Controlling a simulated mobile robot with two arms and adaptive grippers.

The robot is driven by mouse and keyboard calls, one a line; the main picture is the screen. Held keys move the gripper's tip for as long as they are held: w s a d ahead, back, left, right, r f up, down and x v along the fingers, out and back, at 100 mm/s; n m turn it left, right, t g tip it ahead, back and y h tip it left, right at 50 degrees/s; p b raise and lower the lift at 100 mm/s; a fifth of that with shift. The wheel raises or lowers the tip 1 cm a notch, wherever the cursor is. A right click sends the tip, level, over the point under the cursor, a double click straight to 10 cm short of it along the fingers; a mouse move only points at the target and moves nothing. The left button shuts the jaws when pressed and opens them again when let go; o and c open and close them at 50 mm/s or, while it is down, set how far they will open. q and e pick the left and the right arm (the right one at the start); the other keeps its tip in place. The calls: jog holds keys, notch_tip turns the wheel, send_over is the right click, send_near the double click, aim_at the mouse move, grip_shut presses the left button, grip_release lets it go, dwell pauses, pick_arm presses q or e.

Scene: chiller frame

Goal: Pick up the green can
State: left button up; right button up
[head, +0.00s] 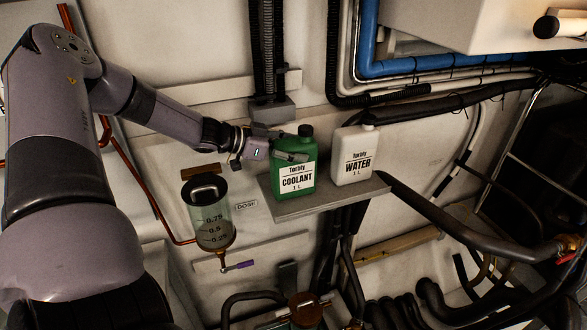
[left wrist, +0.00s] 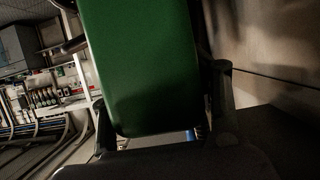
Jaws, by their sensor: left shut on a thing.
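The green can (head: 297,170), with a white "COOLANT 1 L" label and a dark cap, stands upright at the left part of a small grey shelf (head: 330,202). My left gripper (head: 290,150) reaches in from the left and is shut on the green can near its upper part. In the left wrist view the green can (left wrist: 143,65) fills the middle, with a dark finger on each side of it. I cannot tell whether the can's base is touching the shelf or slightly above it. My right gripper is not in view.
A white "WATER" can (head: 354,155) stands close to the right of the green can. A clear dosing cylinder (head: 212,226) hangs below my left forearm. Dark hoses (head: 430,213) run at the right, and a white box (head: 480,25) juts out at the top right.

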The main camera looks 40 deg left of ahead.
pick_arm(q)
grip_shut()
jog(key=shift+w+r, duration=0.15)
